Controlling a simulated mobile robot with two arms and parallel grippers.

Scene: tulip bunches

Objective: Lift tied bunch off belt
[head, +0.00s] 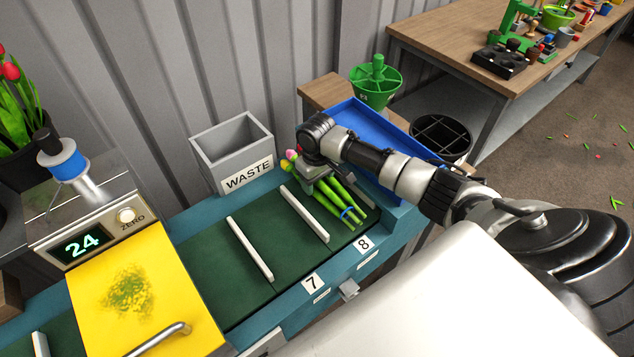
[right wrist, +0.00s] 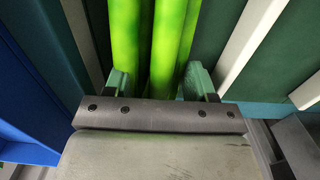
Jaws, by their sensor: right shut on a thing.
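A tulip bunch (head: 334,198) with green stems and a blue tie (head: 348,212) lies at lane 8 of the green conveyor belt (head: 215,272). Its blooms, pink and yellow, peep out left of my right gripper (head: 318,180). The gripper is over the bunch from above and shut on its stems. In the right wrist view, the green stems (right wrist: 158,45) run between the two pale green fingers of my right gripper (right wrist: 160,85). I cannot tell whether the bunch touches the belt. My left gripper is not in view.
White dividers (head: 304,213) mark the belt lanes. A grey WASTE bin (head: 232,152) stands behind the belt. A blue tray (head: 375,140) lies beyond lane 8, near a green bucket (head: 376,85) and a black bin (head: 441,138). A yellow scale cover (head: 140,290) is at left.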

